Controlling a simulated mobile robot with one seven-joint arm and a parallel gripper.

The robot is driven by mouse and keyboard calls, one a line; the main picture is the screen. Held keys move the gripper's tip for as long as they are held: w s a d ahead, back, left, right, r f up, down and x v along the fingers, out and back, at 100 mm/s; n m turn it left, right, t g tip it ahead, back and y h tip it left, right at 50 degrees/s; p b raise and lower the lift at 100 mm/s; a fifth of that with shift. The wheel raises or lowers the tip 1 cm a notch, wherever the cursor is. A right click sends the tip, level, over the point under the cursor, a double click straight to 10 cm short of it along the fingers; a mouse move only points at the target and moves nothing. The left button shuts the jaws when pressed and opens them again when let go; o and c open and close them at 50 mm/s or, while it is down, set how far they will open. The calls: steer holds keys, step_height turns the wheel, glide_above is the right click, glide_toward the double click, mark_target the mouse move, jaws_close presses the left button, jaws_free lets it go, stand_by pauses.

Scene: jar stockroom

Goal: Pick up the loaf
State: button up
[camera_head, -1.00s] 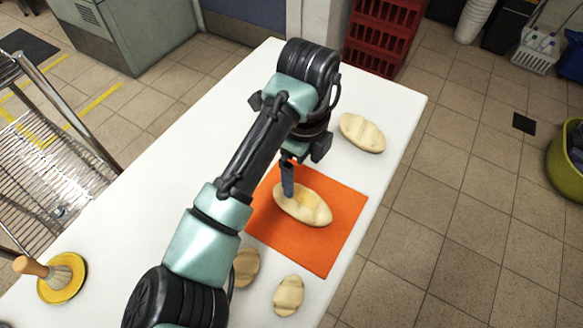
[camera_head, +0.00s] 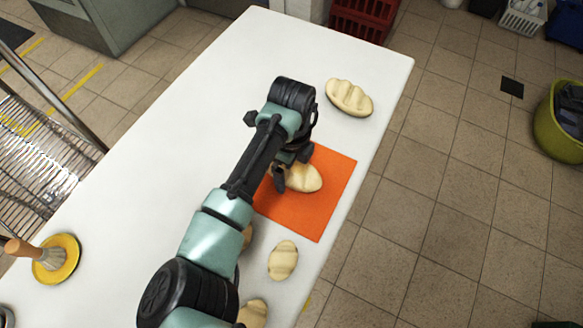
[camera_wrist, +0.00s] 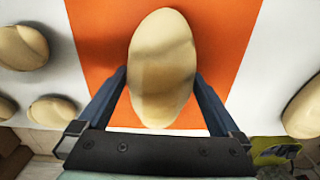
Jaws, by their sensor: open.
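A pale, oval loaf (camera_head: 305,178) lies on an orange mat (camera_head: 318,215) on the white table. It fills the middle of the wrist view (camera_wrist: 162,60), with the orange mat (camera_wrist: 95,30) behind it. My gripper (camera_head: 281,182) is at the loaf's left end in the head view and hides that end. In the wrist view my gripper (camera_wrist: 161,80) is open, with one dark blue finger on each side of the loaf's lower part. Whether the fingers touch the loaf I cannot tell.
Other loaves lie off the mat: a ridged one (camera_head: 349,98) beyond it, a small one (camera_head: 283,260) and another (camera_head: 254,312) nearer, and one partly behind my arm (camera_head: 246,237). A brush (camera_head: 40,252) rests on a yellow dish (camera_head: 66,262). The table's left and far parts are clear.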

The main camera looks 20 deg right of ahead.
steer(key=c, duration=1.3)
